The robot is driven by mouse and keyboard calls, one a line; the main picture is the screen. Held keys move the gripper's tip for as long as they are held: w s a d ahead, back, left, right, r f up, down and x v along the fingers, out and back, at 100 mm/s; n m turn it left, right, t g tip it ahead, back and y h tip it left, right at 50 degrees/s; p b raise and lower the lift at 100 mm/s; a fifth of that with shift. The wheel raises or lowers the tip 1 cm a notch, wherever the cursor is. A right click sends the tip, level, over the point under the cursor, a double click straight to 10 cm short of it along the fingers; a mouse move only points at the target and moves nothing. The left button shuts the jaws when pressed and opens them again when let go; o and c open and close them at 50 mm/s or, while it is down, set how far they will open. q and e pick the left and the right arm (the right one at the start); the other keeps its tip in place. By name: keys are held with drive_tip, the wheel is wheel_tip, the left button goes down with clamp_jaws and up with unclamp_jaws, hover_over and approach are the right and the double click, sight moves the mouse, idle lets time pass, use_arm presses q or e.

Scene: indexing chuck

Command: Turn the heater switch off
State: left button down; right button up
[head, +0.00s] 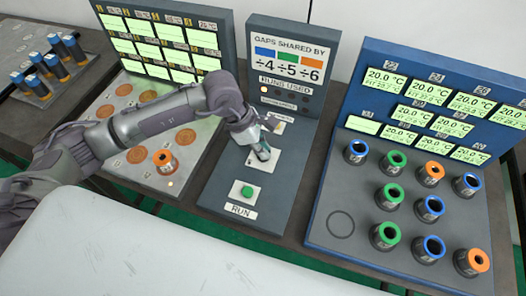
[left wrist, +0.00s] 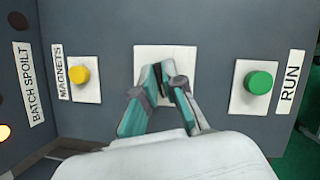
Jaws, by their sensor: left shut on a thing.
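My left gripper (head: 262,154) is over a white switch plate (head: 257,164) on the middle console. In the left wrist view, its teal fingertips (left wrist: 165,72) are close together in front of that plate (left wrist: 187,55), with a small dark part between them. I take this part to be the lever of the heater switch; the fingers cover most of it, so its position cannot be told. No heater label is readable. My right gripper is not in view.
A green RUN button (head: 246,191) is just in front of the plate. A yellow MAGNETS button (left wrist: 80,75) is on its other side. The blue rack (head: 340,200) at right holds several ringed cylinders. The left panel (head: 160,185) has one orange-ringed cylinder (head: 165,161).

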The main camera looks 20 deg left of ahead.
use_arm(q)
drive_tip(key=shift+n+t+b, duration=0.4)
drive_tip(key=shift+n+b, duration=0.3)
drive_tip(key=shift+n, duration=0.5)
drive_tip(key=shift+y, duration=0.3)
drive_tip(key=c, duration=1.3)
unclamp_jaws()
drive_tip(key=shift+o, duration=0.2)
drive_tip(key=v, duration=1.2)
drive_tip(key=shift+s+a+f, duration=0.1)
drive_tip(key=shift+s+f, duration=0.05)
drive_tip(key=shift+s, duration=0.1)
